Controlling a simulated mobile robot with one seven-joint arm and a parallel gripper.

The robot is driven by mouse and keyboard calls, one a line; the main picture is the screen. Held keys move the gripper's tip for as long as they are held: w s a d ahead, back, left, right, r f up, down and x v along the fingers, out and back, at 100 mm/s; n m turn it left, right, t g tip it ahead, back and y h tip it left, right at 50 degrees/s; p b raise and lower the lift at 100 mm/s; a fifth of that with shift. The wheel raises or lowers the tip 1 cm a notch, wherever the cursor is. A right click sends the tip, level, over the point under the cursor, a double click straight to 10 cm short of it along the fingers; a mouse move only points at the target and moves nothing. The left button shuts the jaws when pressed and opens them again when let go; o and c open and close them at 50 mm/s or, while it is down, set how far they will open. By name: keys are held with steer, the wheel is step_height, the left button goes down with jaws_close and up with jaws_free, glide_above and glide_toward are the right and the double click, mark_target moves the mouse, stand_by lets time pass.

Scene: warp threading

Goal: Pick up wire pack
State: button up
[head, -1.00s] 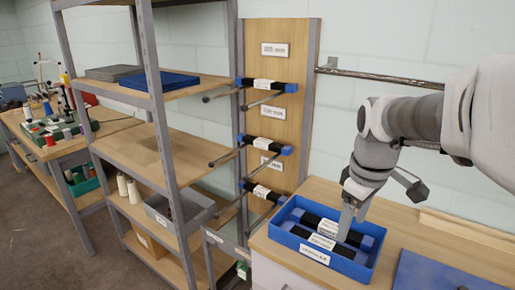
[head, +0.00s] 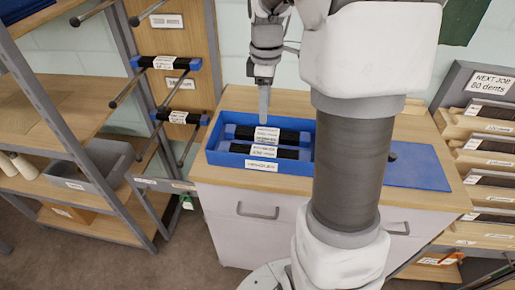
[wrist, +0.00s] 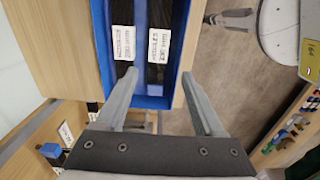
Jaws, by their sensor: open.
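Two black packs with blue ends and white labels lie side by side in a blue tray (head: 222,160) on the cabinet top. The rear pack (head: 243,132) and the front pack (head: 287,154) are partly hidden by their labels. I cannot tell which one the task means. My gripper (head: 264,120) points down over the rear part of the tray, its tip overlapping the rear pack's label in the picture. In the wrist view, my gripper (wrist: 159,75) is open, its fingers wide apart with nothing between them, and both labelled packs show beyond the tips.
Similar packs hang on a wooden rack (head: 180,117) left of the tray, with metal rods sticking out. A blue mat (head: 412,165) lies on the cabinet top right of my arm. Shelving stands at left, and a tiered rack (head: 487,145) with a "NEXT JOB 80 dents" sign at right.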

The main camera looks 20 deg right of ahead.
steer(key=b, duration=0.1)
glide_above(264, 151)
step_height(264, 151, down, 11)
steer(key=shift+s, duration=0.1)
steer(key=shift+w+f+b, duration=0.2)
steer(key=shift+f+b, duration=0.25)
steer(key=shift+f, duration=2.3)
jaws_close()
steer(key=shift+r, duration=0.1)
